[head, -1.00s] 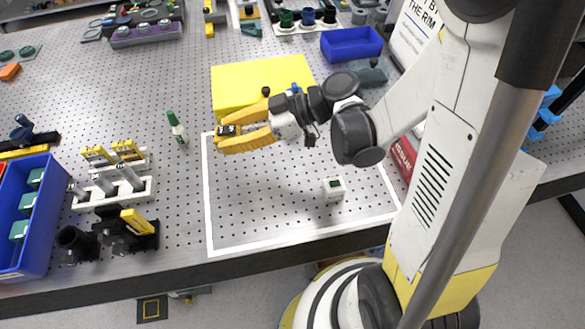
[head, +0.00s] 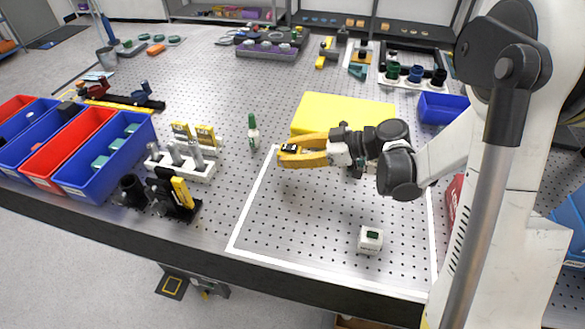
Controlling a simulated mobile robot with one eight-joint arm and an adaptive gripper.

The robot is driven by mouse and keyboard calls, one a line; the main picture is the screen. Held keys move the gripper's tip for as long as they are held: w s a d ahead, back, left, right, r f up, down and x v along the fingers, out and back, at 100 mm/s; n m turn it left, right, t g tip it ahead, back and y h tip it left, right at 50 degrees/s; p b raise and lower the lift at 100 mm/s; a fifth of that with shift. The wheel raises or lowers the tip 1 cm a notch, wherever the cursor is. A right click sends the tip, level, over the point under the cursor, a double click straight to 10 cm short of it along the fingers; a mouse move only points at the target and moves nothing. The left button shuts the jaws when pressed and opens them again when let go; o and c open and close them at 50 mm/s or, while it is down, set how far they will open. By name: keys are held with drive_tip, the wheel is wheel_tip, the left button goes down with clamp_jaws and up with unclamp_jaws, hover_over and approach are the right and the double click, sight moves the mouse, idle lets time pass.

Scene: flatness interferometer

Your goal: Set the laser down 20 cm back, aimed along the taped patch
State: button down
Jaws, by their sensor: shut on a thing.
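The taped patch, a white tape outline (head: 330,281) on the perforated bench top, lies at the middle right in the head view. My gripper (head: 290,150) reaches in from the right, its yellow fingers shut on a small dark thing with a yellow mark, apparently the laser (head: 289,148). It is near the patch's back-left corner. The fingers cover much of it. I cannot tell whether it touches the bench or which way it is aimed.
A yellow box (head: 345,111) stands just behind my gripper. A green-capped bottle (head: 252,133) and a white rack (head: 183,168) stand to the left. Much of the patch is bare.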

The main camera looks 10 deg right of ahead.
sight(291, 172)
drive_tip(key=shift+w+d+f, duration=0.1)
drive_tip(key=shift+w+f, duration=0.25)
drive_tip(key=shift+w, duration=0.3)
drive_tip(key=shift+f+b, duration=1.1)
drive_tip(key=shift+f, duration=0.85)
drive_tip(key=shift+f, duration=0.15)
drive_tip(key=c, duration=0.9)
unclamp_jaws()
